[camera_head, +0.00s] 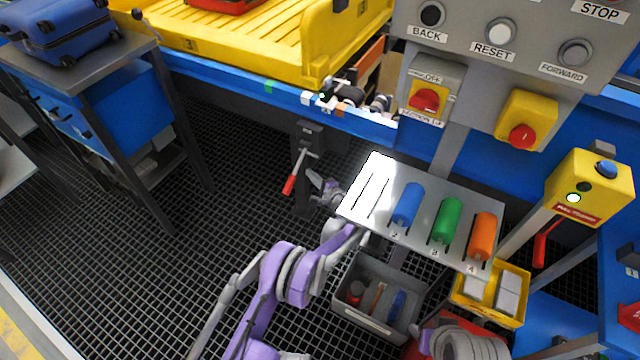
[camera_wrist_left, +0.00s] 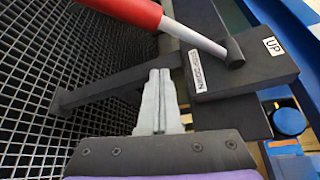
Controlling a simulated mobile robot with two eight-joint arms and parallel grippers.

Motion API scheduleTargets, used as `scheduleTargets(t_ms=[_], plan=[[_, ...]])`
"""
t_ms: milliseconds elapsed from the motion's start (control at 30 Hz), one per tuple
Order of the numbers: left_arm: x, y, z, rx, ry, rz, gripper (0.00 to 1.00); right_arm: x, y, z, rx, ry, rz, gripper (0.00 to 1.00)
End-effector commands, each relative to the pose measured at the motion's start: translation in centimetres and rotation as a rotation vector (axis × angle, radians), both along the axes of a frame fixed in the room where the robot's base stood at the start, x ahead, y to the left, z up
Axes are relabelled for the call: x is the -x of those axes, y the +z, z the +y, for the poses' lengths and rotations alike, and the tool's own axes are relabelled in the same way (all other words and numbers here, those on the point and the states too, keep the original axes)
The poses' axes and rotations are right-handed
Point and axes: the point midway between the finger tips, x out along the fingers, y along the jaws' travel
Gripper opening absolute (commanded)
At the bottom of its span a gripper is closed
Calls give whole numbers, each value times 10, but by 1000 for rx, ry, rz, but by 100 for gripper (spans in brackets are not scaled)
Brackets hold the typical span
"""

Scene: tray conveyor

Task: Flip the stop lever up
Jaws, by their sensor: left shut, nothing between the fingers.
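The stop lever (camera_head: 289,184) has a red grip on a grey rod and hangs downward from a dark bracket (camera_head: 309,130) below the blue conveyor rail. In the left wrist view the lever's red grip (camera_wrist_left: 125,9) and rod cross the top, and the rod meets its pivot beside an "UP" label (camera_wrist_left: 273,46). A second label lies nearer the fingers. My left gripper (camera_head: 314,177) is just right of the lever in the head view. In the wrist view its fingertips (camera_wrist_left: 160,72) are together and empty, below the rod. My right gripper does not show.
A metal shelf (camera_head: 360,215) with blue, green and orange cylinders stands right of my left gripper. A grey bin (camera_head: 370,322) sits below it. The button panel (camera_head: 480,70) hangs above. A blue cabinet (camera_head: 125,100) is left; open grating lies between it and the lever.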

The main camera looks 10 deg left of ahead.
Motion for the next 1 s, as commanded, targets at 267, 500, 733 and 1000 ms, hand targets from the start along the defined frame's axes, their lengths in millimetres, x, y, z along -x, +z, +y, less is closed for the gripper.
scheduleTargets(t_ms=[267,500,733,1000], plan=[[12,8,23,0,0,0,0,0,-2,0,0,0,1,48],[22,12,28,0,0,0,0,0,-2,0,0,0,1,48],[22,12,28,0,0,0,0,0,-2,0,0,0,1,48],[24,14,29,-7,0,24,0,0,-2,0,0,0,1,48]])
